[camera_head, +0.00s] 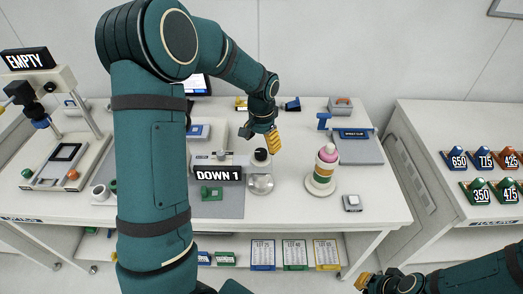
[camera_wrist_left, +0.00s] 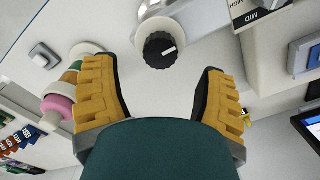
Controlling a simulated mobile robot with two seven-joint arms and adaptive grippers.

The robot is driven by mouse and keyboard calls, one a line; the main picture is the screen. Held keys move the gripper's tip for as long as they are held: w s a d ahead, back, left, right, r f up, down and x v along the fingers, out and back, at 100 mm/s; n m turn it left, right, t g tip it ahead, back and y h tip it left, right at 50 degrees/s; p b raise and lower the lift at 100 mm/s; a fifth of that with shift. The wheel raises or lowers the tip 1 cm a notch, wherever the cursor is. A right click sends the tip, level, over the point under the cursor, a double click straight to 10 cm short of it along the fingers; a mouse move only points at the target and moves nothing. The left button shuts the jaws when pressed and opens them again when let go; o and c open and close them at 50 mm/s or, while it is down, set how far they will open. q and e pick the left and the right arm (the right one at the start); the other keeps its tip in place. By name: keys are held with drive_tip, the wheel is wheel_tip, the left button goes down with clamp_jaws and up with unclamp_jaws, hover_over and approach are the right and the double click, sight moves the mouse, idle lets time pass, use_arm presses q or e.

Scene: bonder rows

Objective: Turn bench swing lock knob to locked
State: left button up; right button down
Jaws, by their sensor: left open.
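A round black knob (camera_head: 261,155) with a white line mark sits on a pale round post on the bench, beside the "DOWN 1" label. In the left wrist view the knob (camera_wrist_left: 160,50) is just beyond the fingertips, between their lines, and its white mark points right and slightly up. My left gripper (camera_head: 272,140) is above and close to the knob; in its wrist view the yellow fingers (camera_wrist_left: 156,78) are wide apart with nothing between them. My right gripper (camera_head: 364,281) is low at the bottom right, away from the bench top; its jaw opening is unclear.
A stacked pink, white and green bottle-like item (camera_head: 325,168) stands right of the knob, with a small grey box (camera_head: 352,203) near it. The "EMPTY" station (camera_head: 62,160) stands far left. Bare bench top lies around the bottle.

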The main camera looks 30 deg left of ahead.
sight(261, 152)
use_arm(q)
wheel_tip(261, 152, up, 7)
idle(0.3)
idle(0.5)
